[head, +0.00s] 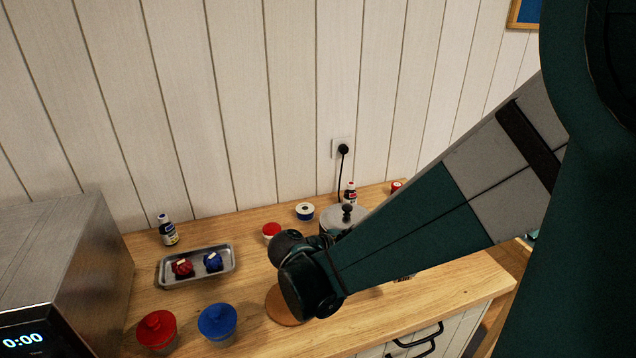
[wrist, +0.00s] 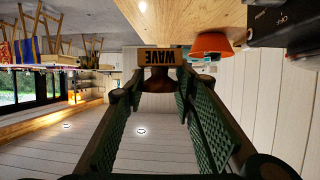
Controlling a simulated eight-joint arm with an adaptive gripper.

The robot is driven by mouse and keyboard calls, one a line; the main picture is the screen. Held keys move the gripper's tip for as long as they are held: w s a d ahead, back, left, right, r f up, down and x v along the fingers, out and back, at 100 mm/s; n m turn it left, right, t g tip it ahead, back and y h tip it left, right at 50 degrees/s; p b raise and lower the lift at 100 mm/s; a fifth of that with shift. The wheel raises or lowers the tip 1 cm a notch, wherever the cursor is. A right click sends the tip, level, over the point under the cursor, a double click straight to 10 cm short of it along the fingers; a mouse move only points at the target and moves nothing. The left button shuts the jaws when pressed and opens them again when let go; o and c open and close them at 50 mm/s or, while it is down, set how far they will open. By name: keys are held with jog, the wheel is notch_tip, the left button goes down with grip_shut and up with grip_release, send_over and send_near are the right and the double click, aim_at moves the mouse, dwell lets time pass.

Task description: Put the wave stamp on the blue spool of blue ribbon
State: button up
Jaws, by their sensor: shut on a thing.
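My gripper (wrist: 158,82) is shut on the wave stamp (wrist: 158,57), a wooden block whose dark WAVE lettering appears upside down between the fingertips in the wrist view. In the head view my arm hides the fingers and the stamp. A small round spool (head: 305,211), with a pale top and a dark blue band, stands on the counter near the wall; it may be the blue spool of blue ribbon. The stamp is not seen touching it.
A metal tray (head: 166,281) holds a red bundle (head: 182,267) and a blue bundle (head: 213,261). Red-lidded (head: 156,328) and blue-lidded (head: 217,321) jars stand at the front. A grey knobbed pot (head: 333,219), bottles (head: 167,230) and a small red-topped item (head: 271,230) stand nearby.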

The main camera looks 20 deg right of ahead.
jog(key=shift+w, duration=0.1)
